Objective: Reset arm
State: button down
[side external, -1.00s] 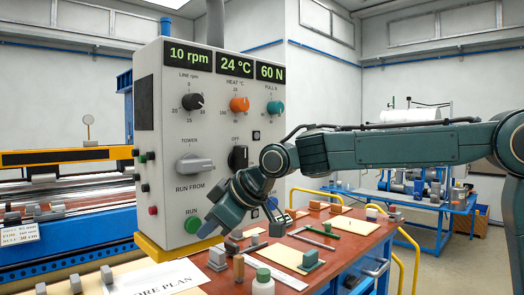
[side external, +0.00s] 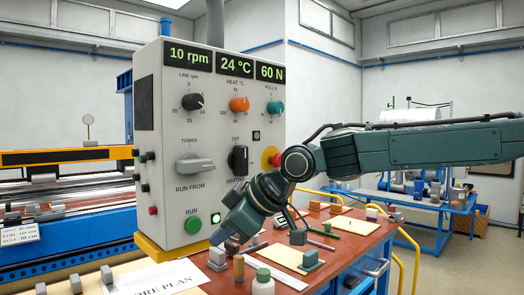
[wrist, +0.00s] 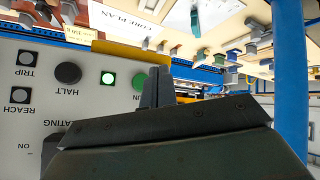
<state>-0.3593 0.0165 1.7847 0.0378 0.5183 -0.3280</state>
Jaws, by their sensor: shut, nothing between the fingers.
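The white control panel (side external: 222,130) stands at the left centre, with displays reading 10 rpm, 24 °C and 60 N. My gripper (side external: 219,238) is shut and empty, pointing down-left in front of the panel's lower right part. It is to the right of and below the green RUN button (side external: 193,226). A small green lamp (side external: 215,218) glows beside that button. In the wrist view, upside down, my gripper's fingers (wrist: 157,86) stand together beside the green button (wrist: 138,80), partly covering its label. Contact with the panel cannot be told.
A red workbench (side external: 335,262) with small parts, a white bottle (side external: 263,284) and boards lies below my arm. A blue winding machine (side external: 60,245) is at the left. Open floor lies at the right.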

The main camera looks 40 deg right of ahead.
jog(key=s+d+f+m+g+h, duration=0.1)
jog(key=s+d+f+m, duration=0.1)
jog(key=s+d, duration=0.3)
jog(key=s+d+f+m+g+h, duration=0.1)
jog(key=s+d+f+m, duration=0.2)
jog(key=s, duration=1.1)
jog(key=s+d+f+m+g+h, duration=0.1)
jog(key=s+d+f+m, duration=0.1)
jog(key=s+d+f, duration=0.3)
jog(key=s+d, duration=0.3)
jog(key=s, duration=0.1)
jog(key=shift+s+d+f+m, duration=0.15)
jog(key=shift+s+d+m, duration=0.1)
jog(key=shift+s+m, duration=0.1)
dwell(4.8)
